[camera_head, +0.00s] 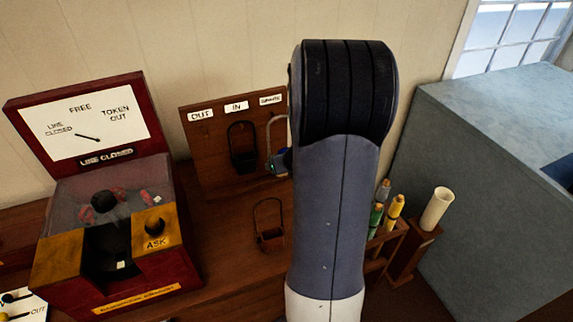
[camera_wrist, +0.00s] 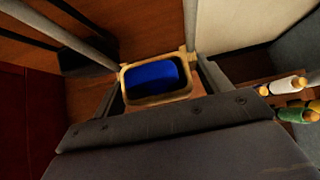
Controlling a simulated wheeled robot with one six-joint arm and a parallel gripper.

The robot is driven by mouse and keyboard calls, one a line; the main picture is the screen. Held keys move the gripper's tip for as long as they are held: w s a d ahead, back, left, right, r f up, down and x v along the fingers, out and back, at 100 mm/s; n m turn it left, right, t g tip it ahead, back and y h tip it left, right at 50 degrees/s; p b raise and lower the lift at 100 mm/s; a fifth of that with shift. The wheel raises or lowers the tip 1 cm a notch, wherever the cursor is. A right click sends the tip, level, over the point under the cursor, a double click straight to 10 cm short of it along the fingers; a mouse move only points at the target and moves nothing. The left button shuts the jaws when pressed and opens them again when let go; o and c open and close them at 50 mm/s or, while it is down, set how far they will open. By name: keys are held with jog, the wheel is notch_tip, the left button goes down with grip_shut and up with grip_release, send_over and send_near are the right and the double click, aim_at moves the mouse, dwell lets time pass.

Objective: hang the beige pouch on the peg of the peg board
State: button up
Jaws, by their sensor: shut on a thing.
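The beige pouch (camera_wrist: 155,98) is in the wrist view, seen from above, with a beige rim and blue inside. Its pale handle (camera_head: 270,130) shows in the head view as an upright loop in front of the peg board's right part. My gripper (camera_wrist: 163,90) is shut on the pouch; the exact grip is unclear. The wooden peg board (camera_head: 205,150) has labels OUT, IN and a third too small to read. A black pouch (camera_head: 243,158) hangs below IN. My arm hides the board's right edge and most of the beige pouch in the head view; whether its handle touches a peg cannot be told.
A brown looped holder (camera_head: 270,238) stands on the wooden surface below the board. A red box (camera_head: 185,235) with a dial sign is at left. At right are a rack of coloured tubes (camera_head: 388,235), a cream cylinder (camera_head: 437,208) and a grey block (camera_head: 480,190).

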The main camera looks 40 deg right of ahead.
jog(key=w, duration=0.1)
jog(key=w+f, duration=0.1)
jog(key=w+d, duration=0.1)
jog(key=w, duration=0.1)
jog(key=shift+w+f, duration=0.1)
jog(key=shift+f, duration=0.2)
dwell(0.3)
dwell(0.6)
jog(key=o, duration=1)
jog(key=shift+o, duration=0.3)
jog(key=shift+f, duration=0.1)
jog(key=s+a+b, duration=0.1)
jog(key=s+b, duration=0.1)
jog(key=s, duration=0.4)
jog(key=shift+s+a+b, duration=0.15)
jog(key=shift+a+b, duration=0.15)
